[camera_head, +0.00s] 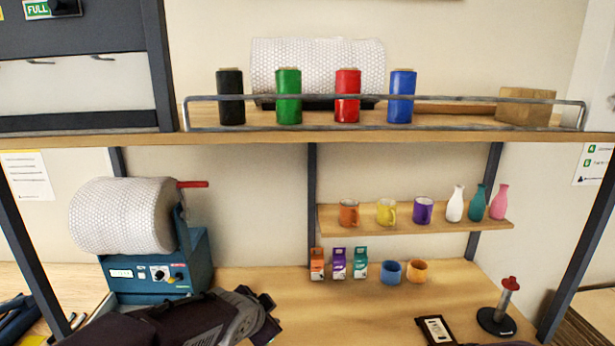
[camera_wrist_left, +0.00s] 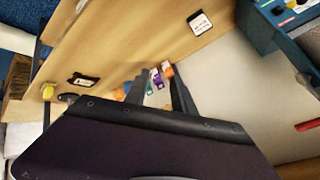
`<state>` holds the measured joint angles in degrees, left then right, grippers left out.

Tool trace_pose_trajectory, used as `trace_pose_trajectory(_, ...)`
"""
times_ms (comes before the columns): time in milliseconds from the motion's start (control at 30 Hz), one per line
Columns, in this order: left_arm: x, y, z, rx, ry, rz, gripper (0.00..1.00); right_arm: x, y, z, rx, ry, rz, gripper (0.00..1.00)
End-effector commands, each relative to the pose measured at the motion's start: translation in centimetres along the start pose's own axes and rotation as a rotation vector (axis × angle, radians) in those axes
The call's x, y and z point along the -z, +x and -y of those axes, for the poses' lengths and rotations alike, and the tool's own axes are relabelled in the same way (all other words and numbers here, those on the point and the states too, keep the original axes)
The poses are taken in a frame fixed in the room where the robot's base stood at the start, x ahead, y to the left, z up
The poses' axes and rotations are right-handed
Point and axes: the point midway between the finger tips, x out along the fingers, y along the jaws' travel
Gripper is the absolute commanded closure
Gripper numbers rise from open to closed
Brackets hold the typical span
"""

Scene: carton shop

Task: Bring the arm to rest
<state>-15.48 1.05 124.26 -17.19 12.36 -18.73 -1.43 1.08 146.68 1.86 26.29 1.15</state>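My left arm comes in low at the left of the head view, and its gripper (camera_head: 270,312) is over the front of the wooden table (camera_head: 340,305). In the left wrist view the two fingers of this gripper (camera_wrist_left: 157,82) stand apart with nothing held between them. Small cartons (camera_wrist_left: 157,77) show beyond the fingertips, clear of them. In the head view these are an orange carton (camera_head: 317,264), a purple carton (camera_head: 339,264) and a teal carton (camera_head: 360,264), upright at the back of the table. My right gripper is not in view.
A blue machine with a bubble-wrap roll (camera_head: 125,215) stands left. A blue cup (camera_head: 390,272) and orange cup (camera_head: 417,271) stand right of the cartons. A black labelled item (camera_head: 437,330) and a red-topped stand (camera_head: 497,318) are front right. Shelves (camera_head: 400,230) hang above.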

Motion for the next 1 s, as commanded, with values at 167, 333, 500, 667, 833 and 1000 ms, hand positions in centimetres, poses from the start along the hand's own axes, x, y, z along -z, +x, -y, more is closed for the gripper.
trace_pose_trajectory(167,-15.4,3.1,-6.5,-0.101,-0.431,0.331,0.69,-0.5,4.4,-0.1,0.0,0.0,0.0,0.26)
trace_pose_trajectory(333,-23.7,2.2,-12.2,-0.147,-0.747,0.566,0.69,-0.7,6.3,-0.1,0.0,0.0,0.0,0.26)
trace_pose_trajectory(500,-26.0,1.2,-14.2,-0.159,-0.861,0.65,0.69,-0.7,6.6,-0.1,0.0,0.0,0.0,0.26)
trace_pose_trajectory(667,-25.9,1.1,-14.2,-0.16,-0.862,0.651,0.69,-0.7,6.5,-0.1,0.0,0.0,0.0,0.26)
trace_pose_trajectory(833,-25.9,1.2,-14.1,-0.16,-0.86,0.649,0.69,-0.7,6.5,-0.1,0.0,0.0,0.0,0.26)
trace_pose_trajectory(1000,-25.9,1.2,-14.1,-0.159,-0.858,0.648,0.69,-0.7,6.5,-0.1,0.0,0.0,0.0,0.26)
